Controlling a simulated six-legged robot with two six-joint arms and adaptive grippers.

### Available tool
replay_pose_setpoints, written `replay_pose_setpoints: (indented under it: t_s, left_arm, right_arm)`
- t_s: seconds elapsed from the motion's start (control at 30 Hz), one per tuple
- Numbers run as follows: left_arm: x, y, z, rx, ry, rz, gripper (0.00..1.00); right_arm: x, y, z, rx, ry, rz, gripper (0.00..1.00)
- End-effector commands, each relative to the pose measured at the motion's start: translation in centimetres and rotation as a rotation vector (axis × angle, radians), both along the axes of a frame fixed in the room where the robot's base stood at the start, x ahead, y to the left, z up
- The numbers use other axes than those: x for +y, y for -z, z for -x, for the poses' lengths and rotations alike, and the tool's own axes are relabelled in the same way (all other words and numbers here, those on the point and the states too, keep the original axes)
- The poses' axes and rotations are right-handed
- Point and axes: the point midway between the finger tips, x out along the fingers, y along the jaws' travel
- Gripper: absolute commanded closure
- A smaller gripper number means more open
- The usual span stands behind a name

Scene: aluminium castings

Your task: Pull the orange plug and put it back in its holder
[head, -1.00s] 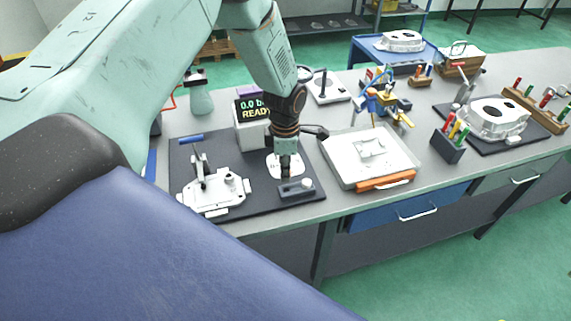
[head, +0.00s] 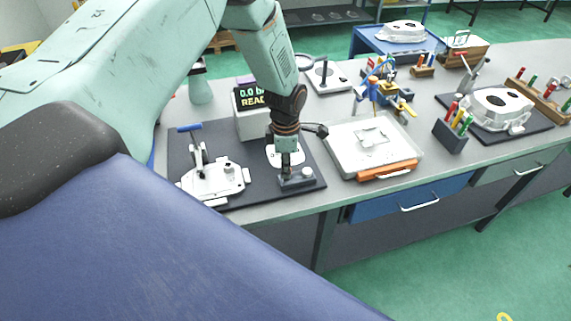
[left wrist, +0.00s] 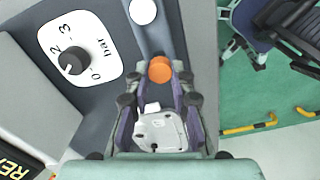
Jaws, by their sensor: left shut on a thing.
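My left gripper (head: 286,174) points down at the left end of a small grey holder block (head: 297,181) on the dark mat. In the left wrist view, its fingertips (left wrist: 159,84) are shut on the orange plug (left wrist: 159,69), whose round orange end shows between them. The plug is at the near end of the holder block (left wrist: 165,32); I cannot tell how deep it sits. A white knob (left wrist: 143,11) stands on the block's other end. The white casting (head: 213,181) lies in its fixture left of the gripper. My right gripper is not in view.
A gauge box (head: 252,100) with a lit display stands behind the mat (head: 240,152). The white dial plate (left wrist: 80,48) is beside the holder. A pale tray (head: 372,140) with an orange front handle is to the right. The bench's front edge is close.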

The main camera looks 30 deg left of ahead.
Motion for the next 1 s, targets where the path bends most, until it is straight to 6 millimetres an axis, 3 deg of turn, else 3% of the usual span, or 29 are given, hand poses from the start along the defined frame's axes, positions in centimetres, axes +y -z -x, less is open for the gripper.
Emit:
replay_pose_setpoints:
  t_s: [1.0]
  left_arm:
    - [0.02, -0.07, 0.02, 0.0, 0.0, 0.0, 0.87]
  right_arm:
    - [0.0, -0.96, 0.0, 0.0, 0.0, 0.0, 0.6]
